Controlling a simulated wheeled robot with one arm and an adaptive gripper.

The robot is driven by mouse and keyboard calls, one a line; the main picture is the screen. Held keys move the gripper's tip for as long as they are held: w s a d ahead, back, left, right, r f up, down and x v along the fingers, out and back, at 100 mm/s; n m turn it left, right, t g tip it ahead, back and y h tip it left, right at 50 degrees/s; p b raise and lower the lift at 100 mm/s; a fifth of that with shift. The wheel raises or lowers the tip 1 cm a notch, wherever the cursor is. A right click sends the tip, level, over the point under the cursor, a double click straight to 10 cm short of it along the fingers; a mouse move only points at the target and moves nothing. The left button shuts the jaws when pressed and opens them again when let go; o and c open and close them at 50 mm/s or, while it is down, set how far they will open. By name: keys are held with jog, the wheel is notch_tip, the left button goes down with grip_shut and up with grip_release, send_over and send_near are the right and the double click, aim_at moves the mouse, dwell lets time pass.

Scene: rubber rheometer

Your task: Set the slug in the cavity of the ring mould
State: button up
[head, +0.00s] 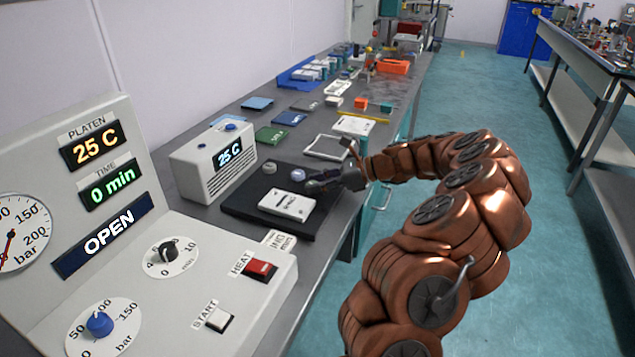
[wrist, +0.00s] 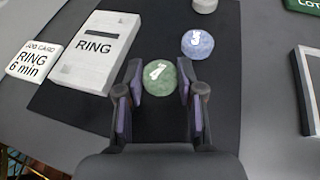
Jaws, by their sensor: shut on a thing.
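The green slug (wrist: 159,77), marked with a pale character, is between the fingers of my gripper (wrist: 160,84) in the wrist view. My gripper is shut on it, over the black mat. In the head view my gripper (head: 322,183) is right of the white block, and I cannot make out the green slug there. The ring mould (wrist: 95,50) is a white block labelled RING with a dark narrow slot, lying left of my gripper; it also shows in the head view (head: 288,205). A blue slug (wrist: 197,43) and a whitish slug (wrist: 204,5) stand farther off.
The black mat (head: 245,205) lies on the grey bench. A job card (wrist: 34,60) reading RING 6 min lies left of the mould. The press panel (head: 100,225) reads OPEN. A framed tray (head: 326,147) lies beyond.

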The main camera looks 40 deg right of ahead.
jog(key=o, duration=0.9)
